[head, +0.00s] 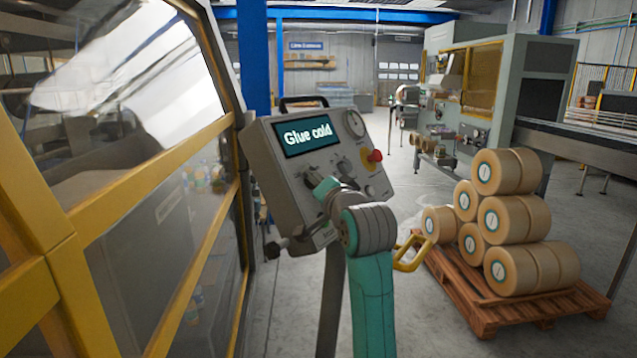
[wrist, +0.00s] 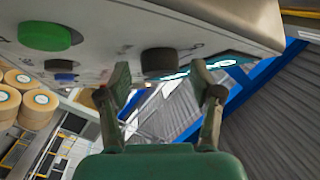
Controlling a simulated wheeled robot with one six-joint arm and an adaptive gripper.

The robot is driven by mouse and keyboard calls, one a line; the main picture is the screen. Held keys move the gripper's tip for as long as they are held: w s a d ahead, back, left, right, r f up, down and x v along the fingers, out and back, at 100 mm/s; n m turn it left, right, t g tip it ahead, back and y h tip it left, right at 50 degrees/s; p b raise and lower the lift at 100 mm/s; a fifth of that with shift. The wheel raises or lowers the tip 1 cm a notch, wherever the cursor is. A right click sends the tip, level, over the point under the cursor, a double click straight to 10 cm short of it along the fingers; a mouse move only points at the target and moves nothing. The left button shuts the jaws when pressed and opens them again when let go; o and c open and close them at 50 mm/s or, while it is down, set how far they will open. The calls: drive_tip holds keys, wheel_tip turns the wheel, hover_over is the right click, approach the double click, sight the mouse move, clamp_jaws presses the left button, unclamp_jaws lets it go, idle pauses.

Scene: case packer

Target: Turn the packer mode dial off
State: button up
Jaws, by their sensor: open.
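The packer's grey control box (head: 275,190) stands on a post, its screen (head: 306,136) reading "Glue cold". My gripper (head: 318,184) is at the panel's lower middle and hides part of its controls. In the wrist view, my gripper (wrist: 161,84) is open, with one finger on each side of a dark round dial (wrist: 160,62). The fingers look empty, and I cannot tell whether they touch the dial. The dial's labels are too small and slanted to read, so its setting is not clear.
A red stop button (head: 375,156) on yellow and a round gauge (head: 354,123) sit on the panel's right side. A green button (wrist: 50,36) is near the dial. A yellow-framed guard (head: 150,160) stands left. A pallet (head: 480,308) of tape rolls stands right.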

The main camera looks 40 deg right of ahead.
drive_tip(key=c, duration=1.1)
drive_tip(key=shift+c, duration=0.2)
drive_tip(key=shift+n, duration=0.3)
drive_tip(key=n+t+y, duration=0.1)
drive_tip(key=n+y, duration=0.1)
drive_tip(key=n, duration=0.1)
drive_tip(key=n+t+y, duration=0.1)
drive_tip(key=shift+d+f+n+t, duration=0.2)
drive_tip(key=shift+d+n+t, duration=0.1)
drive_tip(key=n+y, duration=0.3)
drive_tip(key=n, duration=0.1)
drive_tip(key=n+t+y, duration=0.1)
drive_tip(key=n+y, duration=0.3)
drive_tip(key=shift+d+n, duration=0.2)
drive_tip(key=shift+n, duration=0.2)
drive_tip(key=shift+n+y, duration=0.4)
